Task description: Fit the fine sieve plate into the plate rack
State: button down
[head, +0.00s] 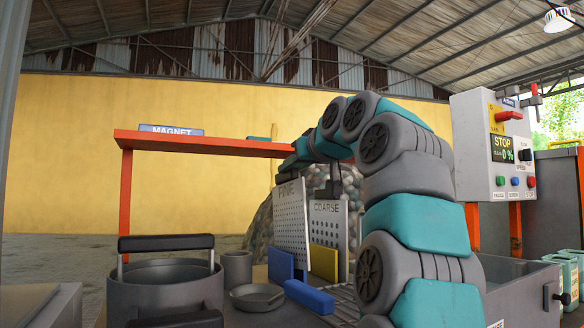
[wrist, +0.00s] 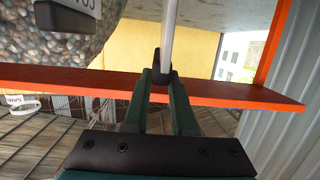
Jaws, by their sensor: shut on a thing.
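The fine sieve plate (head: 291,222), a pale perforated sheet marked FINE, is upright and slightly tilted in the head view. The coarse plate (head: 328,222) stands to its right. In the wrist view my gripper (wrist: 162,76) is shut on the black grip of the fine plate (wrist: 169,28), which shows edge-on as a pale strip. The coarse plate (wrist: 85,8) shows upside down beside it. A blue panel (head: 280,265) and a yellow panel (head: 323,263) stand below the plates, perhaps parts of the rack. The fine plate's lower edge is partly hidden, so its seating cannot be told.
An orange beam (head: 205,143) with a MAGNET sign (head: 171,130) runs close to my gripper. A grey pot (head: 165,290), a cup (head: 237,268), a shallow pan (head: 257,297) and a blue bar (head: 309,297) stand in front. A control box (head: 495,145) is at right.

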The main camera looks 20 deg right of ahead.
jog(key=shift+f+b, duration=1.7)
jog(key=shift+f, duration=0.6)
jog(key=shift+r, duration=0.1)
notch_tip(320, 180, up, 14)
jog(key=r+p, duration=0.1)
jog(key=p, duration=1.3)
send_over(292, 187)
jog(key=shift+w+d+f, duration=0.1)
jog(key=shift+w+f, duration=0.15)
jog(key=shift+s, duration=0.1)
